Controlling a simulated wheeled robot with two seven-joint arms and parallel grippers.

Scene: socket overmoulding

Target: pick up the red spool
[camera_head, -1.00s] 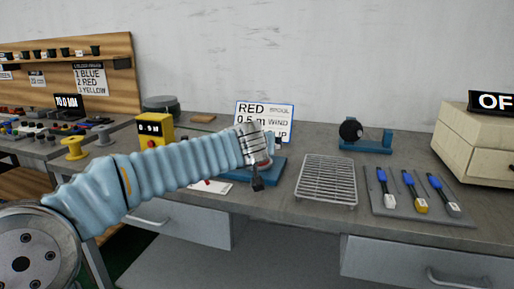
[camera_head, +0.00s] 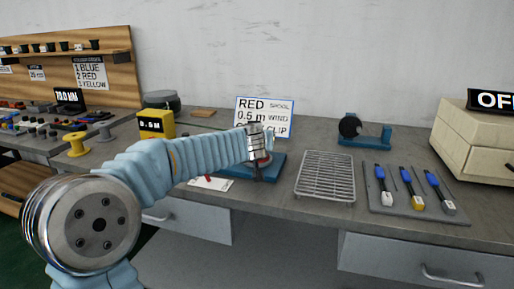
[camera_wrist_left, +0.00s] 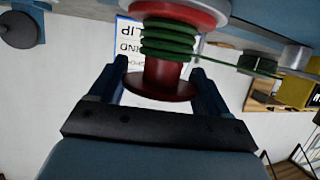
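The red spool (camera_wrist_left: 168,75) has green wire wound round its middle and sits between the fingers of my left gripper (camera_wrist_left: 158,70) in the left wrist view. The fingers stand on either side of its near flange, open, with room beside the core. In the head view only a bit of red (camera_head: 265,159) shows behind my left wrist, above the blue winder base (camera_head: 239,172). A green wire (camera_wrist_left: 232,67) runs from the spool to the right in the wrist view. My right gripper is in neither view.
A wire rack (camera_head: 326,177) and a grey mat with several blue-handled tools (camera_head: 408,204) lie to the right. A yellow box (camera_head: 155,124) and a yellow spool (camera_head: 76,144) stand left. A sign (camera_head: 280,105) stands behind the winder.

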